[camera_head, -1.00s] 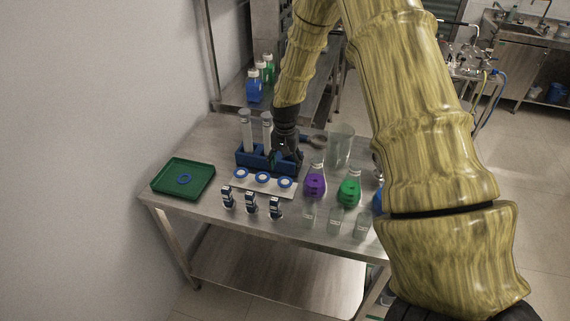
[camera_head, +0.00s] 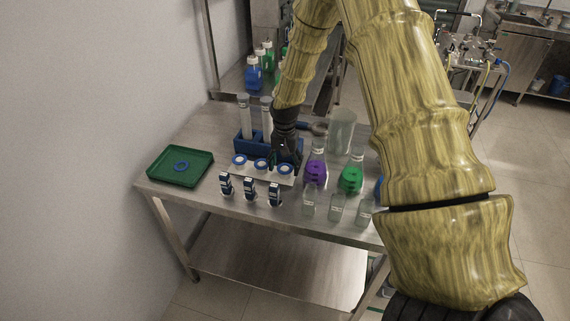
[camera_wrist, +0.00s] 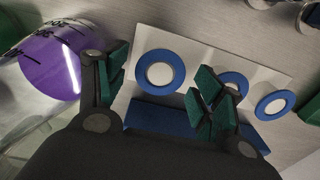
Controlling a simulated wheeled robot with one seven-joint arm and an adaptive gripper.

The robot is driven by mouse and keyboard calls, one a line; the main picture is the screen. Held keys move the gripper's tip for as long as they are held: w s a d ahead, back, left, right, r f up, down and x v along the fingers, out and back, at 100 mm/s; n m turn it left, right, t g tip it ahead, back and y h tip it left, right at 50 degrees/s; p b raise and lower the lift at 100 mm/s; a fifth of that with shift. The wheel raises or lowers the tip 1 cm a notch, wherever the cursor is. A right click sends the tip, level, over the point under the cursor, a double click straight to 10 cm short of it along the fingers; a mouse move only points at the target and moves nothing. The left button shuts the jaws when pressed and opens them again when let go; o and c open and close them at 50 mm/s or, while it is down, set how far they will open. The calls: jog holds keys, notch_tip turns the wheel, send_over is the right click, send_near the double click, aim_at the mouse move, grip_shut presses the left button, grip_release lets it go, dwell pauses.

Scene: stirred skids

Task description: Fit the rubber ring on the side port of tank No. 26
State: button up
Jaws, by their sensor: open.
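Three blue rings sit in a row on a white board: a left ring (camera_head: 239,159), a middle ring (camera_head: 261,163) and a right ring (camera_head: 285,169). Another blue ring (camera_head: 181,166) lies in the green tray. My gripper (camera_head: 284,162) is open above the right end of the board. In the wrist view my gripper's green-padded fingers (camera_wrist: 160,88) stand apart, with one blue ring (camera_wrist: 143,83) around a pale disc between them. A second ring is partly hidden behind a finger; a third ring (camera_wrist: 287,102) shows beyond it. I cannot make out tank No. 26.
A blue rack (camera_head: 244,146) with tall cylinders stands behind the board. The purple flask (camera_head: 315,172) and green flask (camera_head: 351,179) stand close to my gripper's right. Small bottles line the front. The green tray (camera_head: 160,177) is at left. Piped equipment (camera_head: 470,50) stands far right.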

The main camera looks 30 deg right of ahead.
jog(key=shift+c, duration=0.2)
jog(key=c, duration=0.7)
jog(key=shift+r+p, duration=0.55)
jog(key=shift+r, duration=0.15)
jog(key=shift+r+p, duration=1.35)
jog(key=shift+r, duration=0.6)
